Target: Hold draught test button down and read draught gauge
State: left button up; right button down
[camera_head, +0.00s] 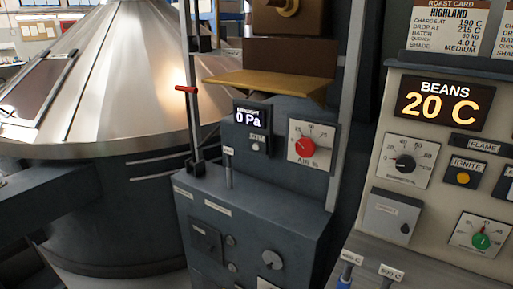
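The draught gauge (249,117) is a small black display on the dark machine front near the middle of the head view. It reads 0 Pa in white digits; the small line above the digits is too small to read surely. Just below it is a small plate with a blurred label and a pale round button (256,147), which looks like the test button. Nothing touches the button, and I cannot tell from here whether it is pressed in. Neither of my grippers shows in this view.
Right of the gauge is an AIR % dial (303,146) with a red knob. A tan shelf (265,83) juts out above the gauge. A red handle (186,88) and a vertical rod stand to its left. A cream panel with a BEANS 20 C display (440,104) is at right.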

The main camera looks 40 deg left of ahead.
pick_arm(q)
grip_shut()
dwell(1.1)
